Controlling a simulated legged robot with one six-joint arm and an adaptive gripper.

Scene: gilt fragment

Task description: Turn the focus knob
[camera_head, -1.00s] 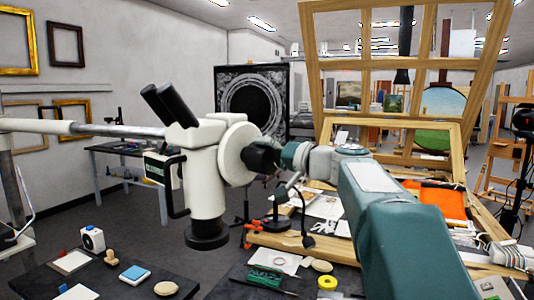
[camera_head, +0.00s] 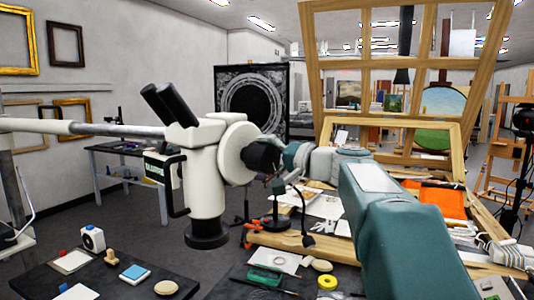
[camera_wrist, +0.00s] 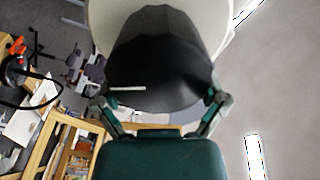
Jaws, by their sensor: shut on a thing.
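The focus knob (camera_head: 262,157) is a black ribbed cylinder on the round cream housing (camera_head: 237,152) of a white microscope head (camera_head: 207,165). My gripper (camera_head: 277,160) reaches it from the right and is shut on the knob. In the wrist view the black knob (camera_wrist: 160,55) fills the upper middle and carries a short white mark at its lower left. The two fingers of my gripper (camera_wrist: 161,103) touch its left and right sides. The far side of the knob is hidden against the housing.
The microscope hangs on a horizontal arm (camera_head: 100,129) from the left. A dark table (camera_head: 110,280) with small items stands below. A wooden stretcher frame (camera_head: 312,60) rises behind my arm. A cluttered worktable (camera_head: 320,240) lies below, with a yellow tape roll (camera_head: 327,282).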

